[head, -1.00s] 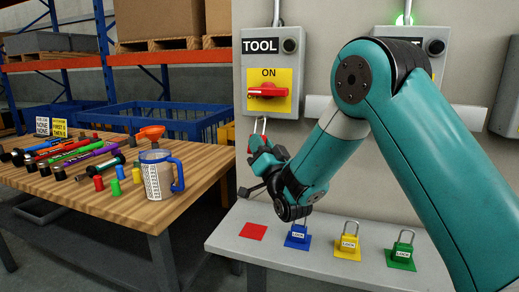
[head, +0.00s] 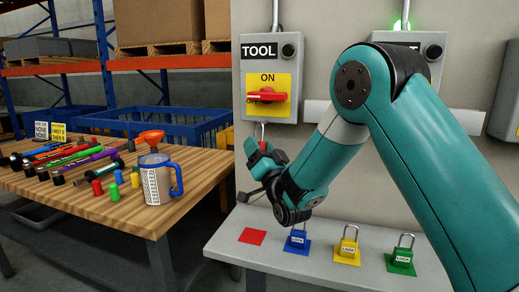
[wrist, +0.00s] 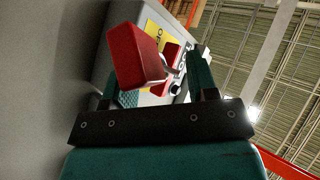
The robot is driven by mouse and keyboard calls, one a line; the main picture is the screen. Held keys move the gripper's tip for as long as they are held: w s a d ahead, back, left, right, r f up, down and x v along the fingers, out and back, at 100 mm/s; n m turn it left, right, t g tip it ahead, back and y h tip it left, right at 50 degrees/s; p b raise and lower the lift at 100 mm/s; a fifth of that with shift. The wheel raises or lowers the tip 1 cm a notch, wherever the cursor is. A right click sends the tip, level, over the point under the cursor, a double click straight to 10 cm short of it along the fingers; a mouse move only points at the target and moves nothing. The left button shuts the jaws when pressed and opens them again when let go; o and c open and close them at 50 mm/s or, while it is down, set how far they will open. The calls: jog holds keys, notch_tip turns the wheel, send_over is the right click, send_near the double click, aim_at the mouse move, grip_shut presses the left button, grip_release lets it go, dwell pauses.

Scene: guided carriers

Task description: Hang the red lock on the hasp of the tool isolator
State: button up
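The red lock (wrist: 138,57) is in front of my gripper's fingers in the wrist view, overlapping the left one. In the head view a little of the red lock (head: 262,145) shows just above my gripper (head: 262,168), under the tool isolator (head: 268,65).
The shelf (head: 325,250) below holds a bare red square (head: 252,236) and blue (head: 297,240), yellow (head: 347,250) and green (head: 402,257) locks. A wooden workbench (head: 110,215) with tools and a mug (head: 156,182) stands at left. A second isolator is partly behind my arm.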

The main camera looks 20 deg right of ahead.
jog(key=b+v, duration=0.8)
jog(key=v, duration=0.9)
jog(key=shift+s+b, duration=0.2)
jog(key=shift+b, duration=0.15)
